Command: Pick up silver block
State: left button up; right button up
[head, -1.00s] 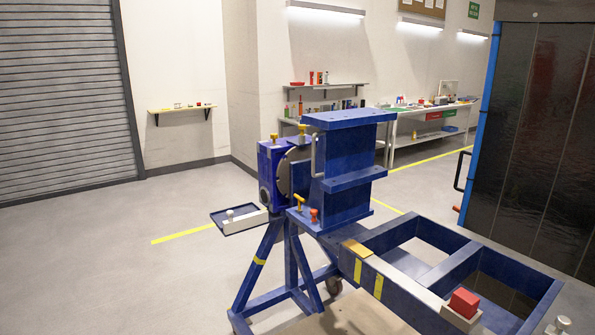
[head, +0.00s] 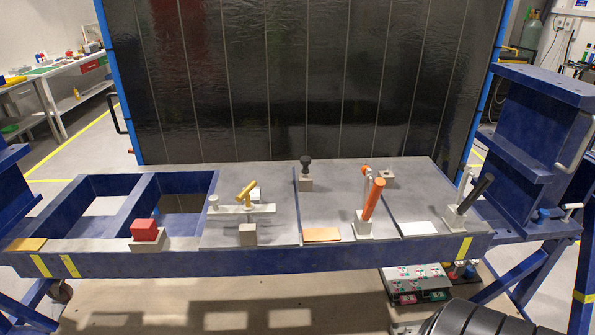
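No single block stands out clearly as the silver one. A small grey block (head: 248,235) sits at the front edge of the blue jig table, below a yellow-handled clamp (head: 245,194). A pale block (head: 255,194) sits just behind that clamp and is partly hidden. Neither of my grippers is in view.
The blue jig frame (head: 300,262) spans the view, with two openings at left. A red block (head: 144,230) and an orange-handled clamp (head: 372,200) stand along its front. A tall dark panel (head: 290,80) rises behind. A control box (head: 415,282) lies below at right.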

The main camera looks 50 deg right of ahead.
aim_at(255, 195)
jog(key=k+l+z, duration=0.1)
jog(key=z, duration=0.35)
jog(key=l+z, duration=0.3)
jog(key=z, duration=0.15)
jog(key=k+l, duration=0.1)
jog(key=l, duration=0.2)
